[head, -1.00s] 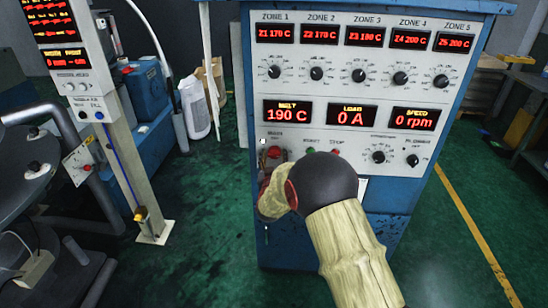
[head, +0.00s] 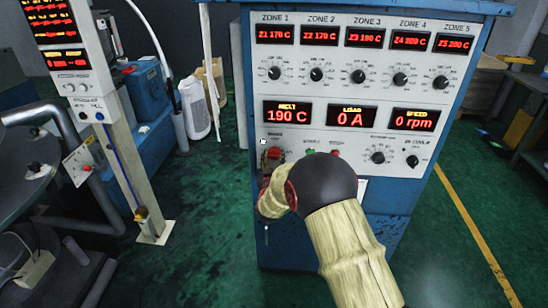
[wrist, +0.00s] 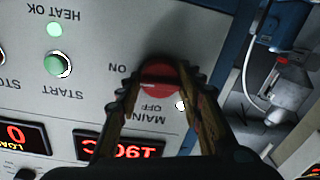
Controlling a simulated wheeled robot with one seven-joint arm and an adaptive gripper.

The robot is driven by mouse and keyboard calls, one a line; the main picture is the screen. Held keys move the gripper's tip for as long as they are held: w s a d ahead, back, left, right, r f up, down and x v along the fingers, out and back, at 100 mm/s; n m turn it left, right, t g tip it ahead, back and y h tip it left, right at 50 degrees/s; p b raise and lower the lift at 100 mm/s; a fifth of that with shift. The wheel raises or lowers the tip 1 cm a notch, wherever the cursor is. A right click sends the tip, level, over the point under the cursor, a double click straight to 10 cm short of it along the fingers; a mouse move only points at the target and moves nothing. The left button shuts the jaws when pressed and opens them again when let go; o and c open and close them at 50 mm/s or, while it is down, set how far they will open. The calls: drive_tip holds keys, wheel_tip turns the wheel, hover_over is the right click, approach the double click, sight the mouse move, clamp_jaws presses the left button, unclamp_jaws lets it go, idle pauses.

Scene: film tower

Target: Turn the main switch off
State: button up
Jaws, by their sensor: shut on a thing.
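The main switch is a round red knob (wrist: 162,78) on the white cabinet panel. In the wrist view, which is upside down, the labels ON, OFF and MAIN sit around it. It also shows in the head view as a red knob (head: 273,153) at the panel's lower left. My gripper (wrist: 162,88) has one finger on each side of the knob and is shut on it. In the head view my gripper (head: 268,180) is partly hidden by my arm. Which label the knob points to cannot be told.
A green START button (wrist: 57,65) and a lit HEAT OK lamp (wrist: 55,30) lie beside the switch. Red displays, such as the melt display (head: 287,113), and black dials fill the panel above. A grey post (head: 132,160) stands left of the cabinet, with green floor between.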

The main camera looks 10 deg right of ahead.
drive_tip(key=n+p, duration=0.2)
drive_tip(key=n, duration=0.1)
drive_tip(key=shift+r+n, duration=0.15)
drive_tip(key=shift+n, duration=0.25)
drive_tip(key=n+p, duration=0.3)
drive_tip(key=n, duration=0.1)
drive_tip(key=n+p, duration=0.2)
drive_tip(key=n, duration=0.2)
drive_tip(key=shift+a+n+g+p, duration=0.1)
drive_tip(key=shift+n+g+p, duration=0.2)
drive_tip(key=shift+n+p, duration=1.15)
drive_tip(key=shift+n, duration=1.05)
drive_tip(key=o, duration=1.1)
drive_tip(key=shift+o, duration=0.2)
drive_tip(key=v, duration=1.2)
drive_tip(key=shift+a, duration=0.15)
